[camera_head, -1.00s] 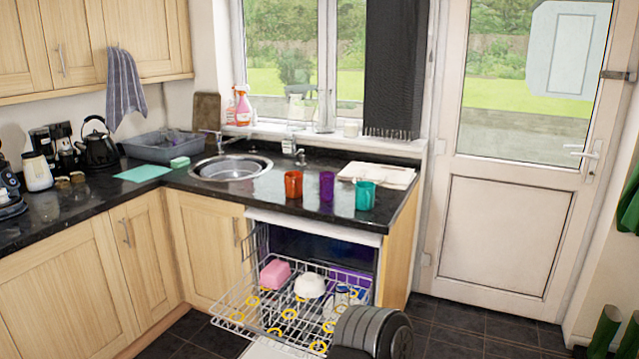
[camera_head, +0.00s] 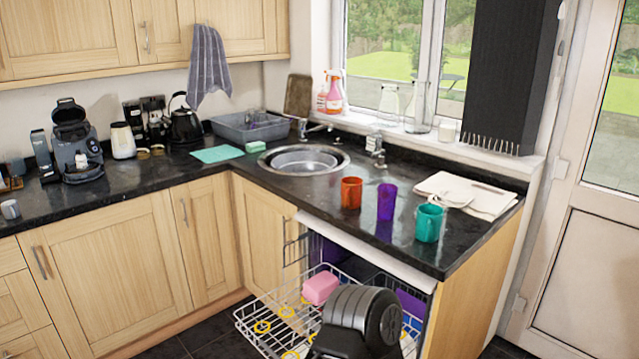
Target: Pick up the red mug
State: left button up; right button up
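The red mug (camera_head: 351,192) is orange-red and stands upright on the black granite counter (camera_head: 325,228), in front of the round sink. A purple cup (camera_head: 387,201) stands just to its right, and a teal mug (camera_head: 429,222) stands farther right, nearer the counter's front edge. A dark grey part of my own arm shows at the bottom centre, in front of the dishwasher rack. Neither gripper's fingers are in view. Nothing touches the red mug.
The dishwasher below the counter is open, its rack (camera_head: 260,318) pulled out with a pink item (camera_head: 320,287) in it. A folded cloth (camera_head: 467,194) lies right of the mugs. The sink (camera_head: 304,160) is behind them. A coffee machine (camera_head: 75,143) stands at the left.

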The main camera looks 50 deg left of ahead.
aim_at(351, 186)
jog(key=i+u, duration=0.25)
jog(key=i, duration=0.2)
jog(key=i+u, duration=0.25)
jog(key=i, duration=0.15)
